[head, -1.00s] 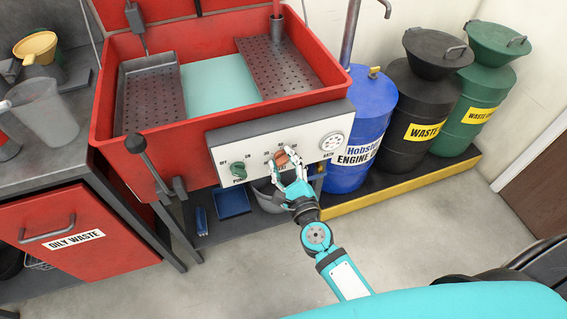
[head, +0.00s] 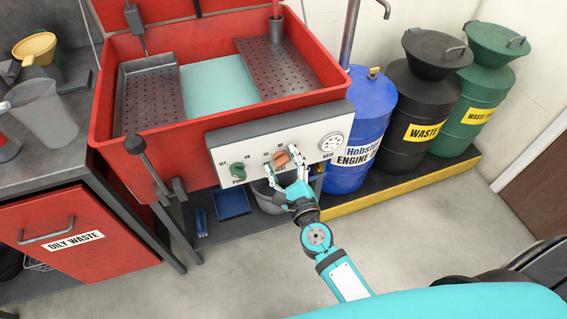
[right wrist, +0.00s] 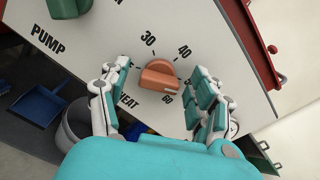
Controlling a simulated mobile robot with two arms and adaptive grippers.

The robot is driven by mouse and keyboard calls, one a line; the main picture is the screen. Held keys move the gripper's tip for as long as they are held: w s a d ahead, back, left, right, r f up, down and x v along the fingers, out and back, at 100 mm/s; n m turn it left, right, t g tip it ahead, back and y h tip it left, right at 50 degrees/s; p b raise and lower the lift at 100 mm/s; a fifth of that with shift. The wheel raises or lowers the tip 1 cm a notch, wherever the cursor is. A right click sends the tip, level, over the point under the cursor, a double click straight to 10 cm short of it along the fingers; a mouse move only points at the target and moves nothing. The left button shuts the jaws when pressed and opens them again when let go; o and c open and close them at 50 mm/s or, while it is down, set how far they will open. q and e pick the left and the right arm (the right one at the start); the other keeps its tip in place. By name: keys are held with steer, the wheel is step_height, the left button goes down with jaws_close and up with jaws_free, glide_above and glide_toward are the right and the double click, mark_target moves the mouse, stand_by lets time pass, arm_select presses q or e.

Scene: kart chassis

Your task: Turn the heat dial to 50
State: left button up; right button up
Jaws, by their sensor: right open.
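The orange heat dial (head: 281,158) is on the white control panel (head: 262,133) of the red sink. In the right wrist view the dial (right wrist: 160,76) has a raised grip bar lying nearly sideways, its right end tilted slightly down. That end faces the stretch between the 40 and 60 marks; the 50 mark looks hidden behind a finger. My right gripper (head: 280,161) is open, with its fingers on either side of the dial. In the right wrist view the gripper (right wrist: 163,84) shows gaps between its fingers and the dial. My left gripper is not in view.
A green pump knob (head: 238,172) is left of the dial, and a round gauge (head: 331,142) is to its right. A grey bucket (head: 268,196) and blue dustpan (head: 232,203) sit below. A blue drum (head: 360,115) stands right of the sink.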

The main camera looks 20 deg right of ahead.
steer(key=s, duration=1.2)
steer(key=shift+d, duration=0.2)
steer(key=shift+f, duration=0.1)
steer(key=s+f+n+g+y+p, duration=0.15)
steer(key=s+f+n+g, duration=0.25)
steer(key=f+n, duration=0.75)
steer(key=s+f+n+g+y+p, duration=0.15)
steer(key=s+f+n+g, duration=0.4)
steer(key=f, duration=1.05)
steer(key=s+d+f+n+g+h+p, duration=0.1)
steer(key=s+d+f+n+g, duration=0.2)
steer(key=s+f+n, duration=0.4)
steer(key=s+d+f+n+g+h+p, duration=0.1)
steer(key=s+d+f+n+g, duration=0.3)
steer(key=s, duration=1.1)
step_height(320, 180, down, 4)
steer(key=d+n+h, duration=0.1)
steer(key=n, duration=0.3)
steer(key=shift+d+r+h, duration=0.2)
steer(key=shift+r+h, duration=0.05)
steer(key=shift+h, duration=0.05)
